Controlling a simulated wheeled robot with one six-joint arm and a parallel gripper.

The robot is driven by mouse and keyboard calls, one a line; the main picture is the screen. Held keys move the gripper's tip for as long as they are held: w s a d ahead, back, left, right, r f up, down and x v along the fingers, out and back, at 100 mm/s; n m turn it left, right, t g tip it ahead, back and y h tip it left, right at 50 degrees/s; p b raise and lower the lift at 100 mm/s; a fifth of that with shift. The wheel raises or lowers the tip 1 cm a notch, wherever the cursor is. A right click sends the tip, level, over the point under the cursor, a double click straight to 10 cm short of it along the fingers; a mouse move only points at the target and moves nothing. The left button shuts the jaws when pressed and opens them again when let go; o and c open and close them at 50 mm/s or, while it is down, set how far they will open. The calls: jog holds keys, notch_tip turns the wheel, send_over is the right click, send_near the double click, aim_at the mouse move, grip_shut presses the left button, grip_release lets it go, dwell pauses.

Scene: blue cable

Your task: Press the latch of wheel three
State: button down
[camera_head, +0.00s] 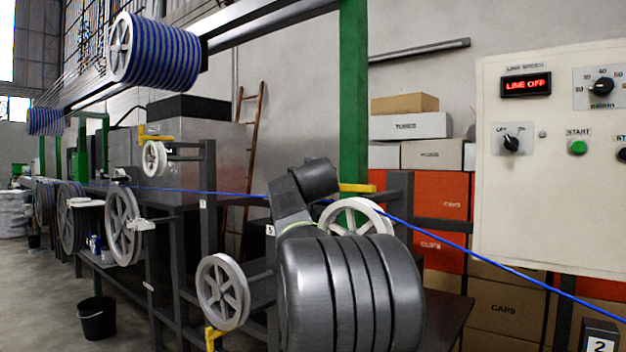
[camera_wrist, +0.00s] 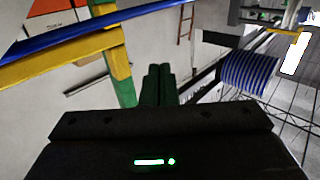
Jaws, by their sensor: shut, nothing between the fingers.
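In the head view, three pale spoked wheels have yellow latches: an upper left wheel (camera_head: 154,158) with its latch (camera_head: 155,138) above, a lower wheel (camera_head: 223,291) with its latch (camera_head: 212,337) below, and a wheel behind my arm (camera_head: 356,212) with its latch (camera_head: 358,188) above. Small number tags are too unclear to tell which is wheel three. In the wrist view, my gripper (camera_wrist: 160,86) is shut and empty. A yellow latch bar (camera_wrist: 60,60) crosses the upper left, close to the camera and apart from the fingers. My gripper is hidden in the head view.
A taut blue cable (camera_head: 440,231) runs across the line, also beside the yellow bar in the wrist view (camera_wrist: 90,27). A control panel (camera_head: 550,160) reading LINE OFF stands right. A green post (camera_head: 353,90) rises behind. A black bucket (camera_head: 97,317) stands on the floor.

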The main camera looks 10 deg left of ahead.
jog(key=s+a+b, duration=0.4)
jog(key=s, duration=0.5)
jog(key=shift+a, duration=0.2)
jog(key=shift+w, duration=0.1)
